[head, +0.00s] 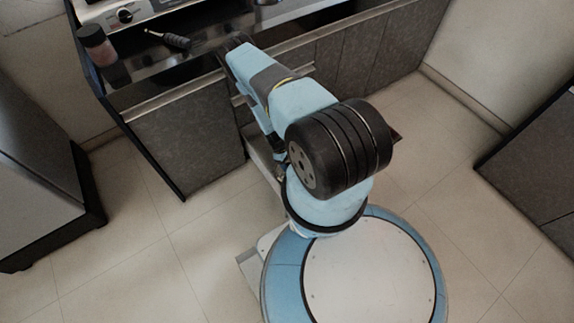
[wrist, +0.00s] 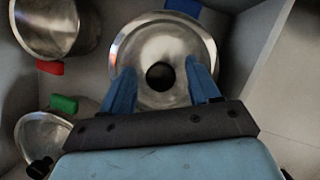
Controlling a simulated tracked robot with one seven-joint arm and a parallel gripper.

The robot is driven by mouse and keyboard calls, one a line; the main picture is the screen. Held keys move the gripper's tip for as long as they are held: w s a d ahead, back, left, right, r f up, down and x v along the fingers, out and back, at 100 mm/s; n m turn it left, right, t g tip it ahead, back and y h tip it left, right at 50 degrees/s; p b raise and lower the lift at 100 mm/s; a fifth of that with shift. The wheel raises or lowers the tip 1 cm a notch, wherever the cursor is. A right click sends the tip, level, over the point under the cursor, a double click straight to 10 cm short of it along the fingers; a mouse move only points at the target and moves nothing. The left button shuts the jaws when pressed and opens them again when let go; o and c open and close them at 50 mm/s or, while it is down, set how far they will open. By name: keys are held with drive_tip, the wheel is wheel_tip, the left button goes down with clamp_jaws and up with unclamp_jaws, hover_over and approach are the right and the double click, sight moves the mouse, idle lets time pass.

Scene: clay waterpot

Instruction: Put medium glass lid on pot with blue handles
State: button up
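In the wrist view, a round metallic lid (wrist: 135,55) with a black knob (wrist: 160,76) lies ahead of my gripper (wrist: 162,82). The two blue fingers are apart, one on each side of the knob, with gaps to it; they overlap the lid's near part. A blue handle (wrist: 185,6) shows just beyond the lid's far rim. The pot body under it is hidden, and I cannot tell whether the lid rests on that pot. Another lid (wrist: 38,134) with a black knob is at lower left.
A metal pot (wrist: 48,22) with a red handle (wrist: 50,67) stands at upper left, with a green handle (wrist: 63,103) below it. Pale walls enclose the space. In the head view, a jar (head: 97,46) and a dark object (head: 168,39) are on the counter.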

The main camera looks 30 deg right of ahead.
drive_tip(key=v, duration=1.3)
drive_tip(key=shift+w+r, duration=0.2)
drive_tip(key=shift+r, duration=0.05)
idle(0.4)
